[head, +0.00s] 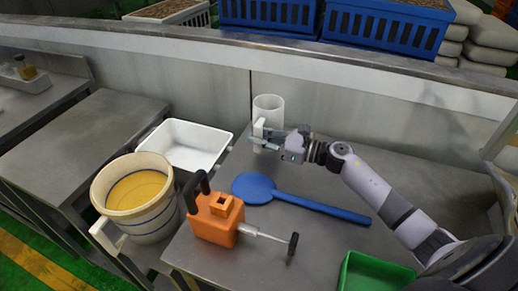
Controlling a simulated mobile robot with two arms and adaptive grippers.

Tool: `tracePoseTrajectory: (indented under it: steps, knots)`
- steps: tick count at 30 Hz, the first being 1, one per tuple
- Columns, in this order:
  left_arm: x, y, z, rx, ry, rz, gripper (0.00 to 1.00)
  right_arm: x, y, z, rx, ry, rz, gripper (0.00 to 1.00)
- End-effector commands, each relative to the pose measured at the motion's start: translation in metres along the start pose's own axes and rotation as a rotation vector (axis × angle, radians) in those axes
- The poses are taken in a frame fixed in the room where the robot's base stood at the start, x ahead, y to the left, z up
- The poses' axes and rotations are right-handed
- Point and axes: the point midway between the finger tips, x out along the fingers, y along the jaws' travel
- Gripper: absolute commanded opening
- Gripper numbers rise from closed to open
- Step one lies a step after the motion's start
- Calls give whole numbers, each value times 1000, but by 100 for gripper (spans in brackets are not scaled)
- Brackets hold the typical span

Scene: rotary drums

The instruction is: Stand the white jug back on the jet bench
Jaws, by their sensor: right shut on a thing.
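The white jug (269,104) is upright near the back edge of the grey metal bench (318,179), close to the wall panel. My right gripper (261,136) reaches in from the right and is shut on the jug at its handle side. The gripper covers the jug's lower part, so I cannot tell whether its base touches the bench top. My left gripper is not in view.
A blue paddle (254,188) and an orange tool (215,218) lie on the bench, with a green tray (375,272) at its front. Left are a white tub (187,143) and a bucket of yellow stuff (137,190). The bench right of the jug is partly clear.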

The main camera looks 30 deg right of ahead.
Motion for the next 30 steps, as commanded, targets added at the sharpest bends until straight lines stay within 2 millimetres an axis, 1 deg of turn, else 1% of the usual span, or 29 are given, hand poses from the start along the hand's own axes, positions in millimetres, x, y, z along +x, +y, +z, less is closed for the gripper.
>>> tracePoseTrajectory:
  steps: [1,4,9,11,15,20,24,25,30]
  knots:
    - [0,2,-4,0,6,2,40,0,-1,-1,-1,-4,-1,0]
    - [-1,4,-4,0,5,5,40,0,0,-11,1,-3,0,0]
    - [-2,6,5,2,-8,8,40,1,0,-36,2,-4,-1,0]
    - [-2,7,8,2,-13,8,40,1,0,-42,1,-4,-1,0]
    - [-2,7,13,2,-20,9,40,1,0,-45,-2,-4,1,0]
    - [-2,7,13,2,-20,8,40,1,0,-45,-3,-4,1,0]
    - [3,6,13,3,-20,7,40,1,0,-49,-3,-3,1,0]
    - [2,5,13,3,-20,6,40,0,0,-50,-1,0,1,15]
    - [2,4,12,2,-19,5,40,0,0,-49,0,0,1,26]
